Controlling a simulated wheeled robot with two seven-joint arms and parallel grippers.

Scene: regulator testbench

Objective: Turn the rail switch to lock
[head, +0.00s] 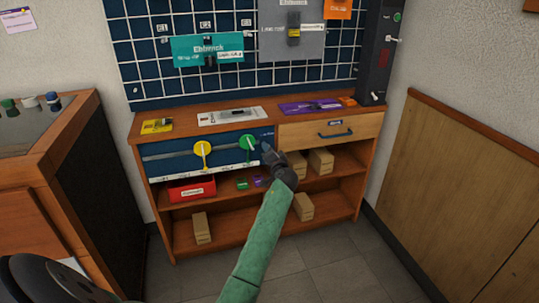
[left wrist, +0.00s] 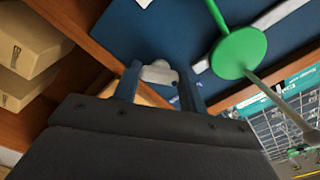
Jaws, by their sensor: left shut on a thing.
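The blue panel (head: 222,161) on the workbench front carries a pale horizontal rail (head: 170,155) with a yellow disc (head: 202,148) and a green disc (head: 248,142). The green disc also shows in the left wrist view (left wrist: 238,52). My left gripper (head: 266,148) is at the panel's right end, just right of the green disc. In the left wrist view its two fingers (left wrist: 160,88) are shut on a small light-grey knob, the rail switch (left wrist: 158,72). In the head view the gripper hides the switch, and its lock marking cannot be read. My right gripper is not in view.
A wooden drawer (head: 300,132) with a dark handle lies right of the panel. Shelves below hold a red bin (head: 191,188) and several cardboard boxes (head: 321,161). The bench top carries a yellow card (head: 157,126) and a purple one (head: 308,107). Floor in front is clear.

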